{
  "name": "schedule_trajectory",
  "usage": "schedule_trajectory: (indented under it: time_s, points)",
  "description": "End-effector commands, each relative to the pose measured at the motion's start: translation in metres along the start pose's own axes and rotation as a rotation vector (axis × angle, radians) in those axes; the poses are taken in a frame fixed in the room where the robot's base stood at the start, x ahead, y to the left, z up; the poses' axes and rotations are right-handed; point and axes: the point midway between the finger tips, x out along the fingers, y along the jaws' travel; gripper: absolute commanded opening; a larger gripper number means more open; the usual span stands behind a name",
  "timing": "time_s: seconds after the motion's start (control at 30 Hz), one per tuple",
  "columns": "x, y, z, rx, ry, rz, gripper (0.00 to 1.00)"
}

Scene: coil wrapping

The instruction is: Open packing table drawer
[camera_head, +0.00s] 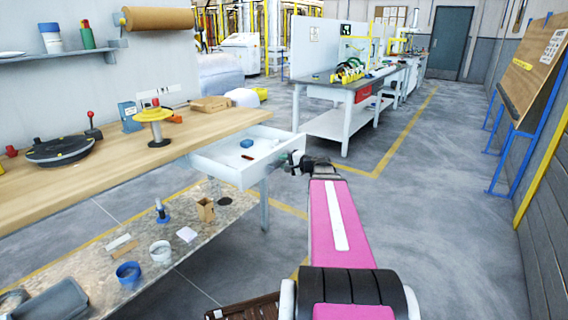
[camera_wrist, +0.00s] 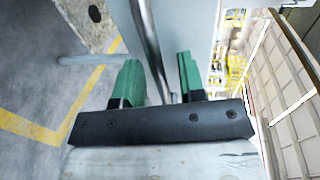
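The packing table (camera_head: 130,157) is on the left in the head view. Its white drawer (camera_head: 222,172) is pulled out at the table's right end, and its inside shows. My gripper (camera_head: 289,161) is at the drawer's front, small and partly hidden by my wrist. In the wrist view, my gripper's two green fingers (camera_wrist: 160,85) stand apart. A grey metal bar (camera_wrist: 148,45), seemingly the drawer's handle or front edge, runs down between them. I see gaps beside the bar and no clear grip on it. A pale panel (camera_wrist: 185,35) lies right of it.
A blue object (camera_head: 247,143) and a dark red object (camera_head: 249,156) lie in the drawer. Below the tabletop, a lower shelf (camera_head: 100,245) holds cups and small boxes. Open floor (camera_head: 420,230) with yellow lines lies to the right. A workbench (camera_head: 345,90) stands behind.

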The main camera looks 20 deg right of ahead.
Motion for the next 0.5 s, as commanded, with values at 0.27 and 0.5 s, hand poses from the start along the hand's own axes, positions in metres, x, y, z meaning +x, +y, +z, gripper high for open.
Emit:
schedule_trajectory:
  time_s: [0.27, 0.5]
  points:
    - [-0.048, 0.000, 0.002, 0.000, 0.004, 0.001, 0.37]
    - [-0.086, 0.000, 0.001, 0.000, 0.002, 0.000, 0.37]
